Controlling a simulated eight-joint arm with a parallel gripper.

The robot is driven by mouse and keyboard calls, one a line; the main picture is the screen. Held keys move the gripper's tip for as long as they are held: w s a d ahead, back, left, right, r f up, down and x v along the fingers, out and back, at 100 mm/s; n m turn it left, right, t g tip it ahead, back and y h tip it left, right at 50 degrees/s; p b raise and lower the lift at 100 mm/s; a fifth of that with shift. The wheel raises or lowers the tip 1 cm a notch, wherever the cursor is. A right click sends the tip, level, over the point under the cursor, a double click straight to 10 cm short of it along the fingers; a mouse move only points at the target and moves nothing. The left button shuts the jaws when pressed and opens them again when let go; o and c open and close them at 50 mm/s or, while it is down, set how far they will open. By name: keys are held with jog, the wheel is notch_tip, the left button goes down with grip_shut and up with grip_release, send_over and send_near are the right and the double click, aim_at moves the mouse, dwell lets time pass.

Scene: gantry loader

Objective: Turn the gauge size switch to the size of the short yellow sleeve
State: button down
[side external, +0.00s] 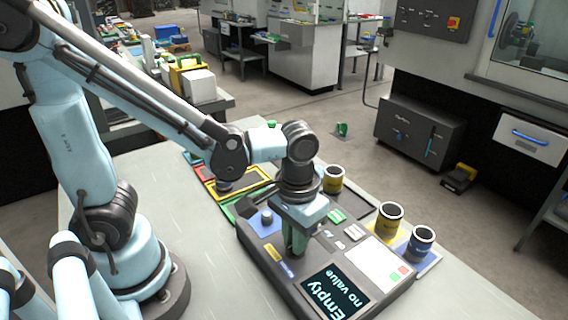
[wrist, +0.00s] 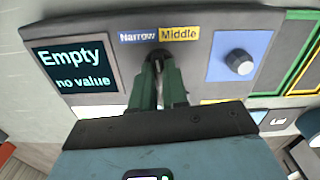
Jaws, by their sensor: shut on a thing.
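The gauge is a dark grey console (side external: 262,262) with a screen (side external: 335,292) reading "Empty / no value". In the wrist view, a blue "Narrow" label (wrist: 137,37) and a yellow "Middle" label (wrist: 179,34) sit above the dark size switch (wrist: 157,56). My gripper (wrist: 158,82) has its green fingers closed on the switch, pointing down at the console; the fingers hide most of it. A sleeve with a yellow band (side external: 333,179) stands behind the console. Another yellow-banded sleeve (side external: 390,219) stands to its right. I cannot tell which is the short one.
A dark-blue-banded sleeve (side external: 421,243) stands at the right. A grey knob on a blue plate (wrist: 238,62) is beside the switch. Yellow (side external: 252,192) and other coloured frames lie behind the console. The bench at the front right is clear.

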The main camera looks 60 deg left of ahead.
jog(key=m, duration=0.4)
jog(key=shift+m, duration=2.1)
jog(key=c, duration=1.1)
grip_release()
jog(key=shift+c, duration=0.2)
jog(key=shift+r, duration=0.1)
notch_tip(320, 180, up, 12)
